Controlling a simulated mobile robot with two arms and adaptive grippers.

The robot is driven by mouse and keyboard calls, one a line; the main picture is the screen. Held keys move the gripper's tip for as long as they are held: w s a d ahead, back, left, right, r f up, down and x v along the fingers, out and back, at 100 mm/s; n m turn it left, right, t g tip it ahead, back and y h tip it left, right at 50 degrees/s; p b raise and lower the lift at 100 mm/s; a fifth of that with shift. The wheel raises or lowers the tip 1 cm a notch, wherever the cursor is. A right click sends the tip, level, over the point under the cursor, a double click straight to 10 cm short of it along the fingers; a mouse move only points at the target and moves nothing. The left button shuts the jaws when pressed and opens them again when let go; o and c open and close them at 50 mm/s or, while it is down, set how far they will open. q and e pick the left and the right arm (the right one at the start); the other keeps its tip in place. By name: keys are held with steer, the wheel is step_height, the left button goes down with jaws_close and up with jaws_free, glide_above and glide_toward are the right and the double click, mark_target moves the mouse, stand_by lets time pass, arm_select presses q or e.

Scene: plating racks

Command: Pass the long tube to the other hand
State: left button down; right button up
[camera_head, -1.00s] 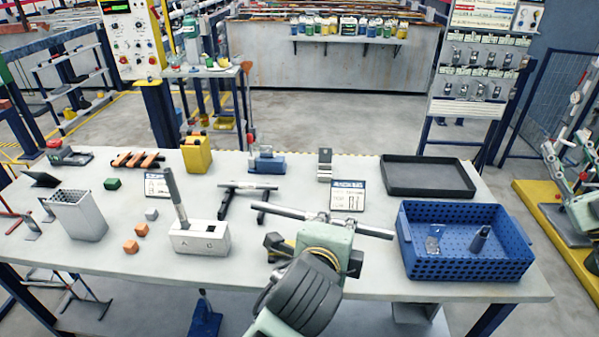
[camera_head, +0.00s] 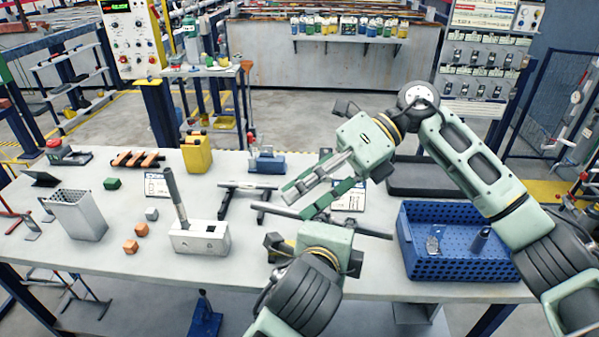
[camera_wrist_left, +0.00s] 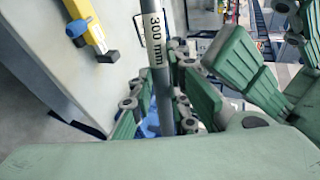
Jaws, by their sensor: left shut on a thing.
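The long tube (camera_head: 375,231) is a grey rod held roughly level above the front of the table. My left gripper (camera_head: 325,219) is shut on its middle part. In the left wrist view the tube (camera_wrist_left: 165,75) carries a "300 mm" label and runs between the green fingers of my left gripper (camera_wrist_left: 164,108). My right gripper (camera_head: 295,200) reaches in from the right with its fingers spread, close above the tube's left part. In the head view I cannot tell whether it touches the tube. Its green fingers also show on the right of the left wrist view.
A blue perforated bin (camera_head: 459,266) stands on the right, near my right arm. A black tray (camera_head: 400,190) is partly hidden behind that arm. A dark stand (camera_head: 246,187) and a white block (camera_head: 199,238) with an upright handle stand left of the grippers.

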steer(key=w+f+n+t+h, duration=0.3)
steer(key=w+f+t+h, duration=0.2)
steer(key=f+t+h, duration=0.3)
steer(key=f+h, duration=0.2)
steer(key=h, duration=0.1)
steer(key=shift+w+n+h, duration=0.25)
steer(key=shift+n+h, duration=0.05)
steer(key=shift+n, duration=0.1)
arm_select(q)
steer(key=shift+r, duration=0.1)
arm_select(e)
steer(key=shift+s, duration=0.15)
jaws_close()
arm_select(q)
steer(key=c, duration=1.6)
jaws_free()
arm_select(e)
steer(key=shift+a+r, duration=0.1)
arm_select(q)
steer(key=shift+s, duration=0.1)
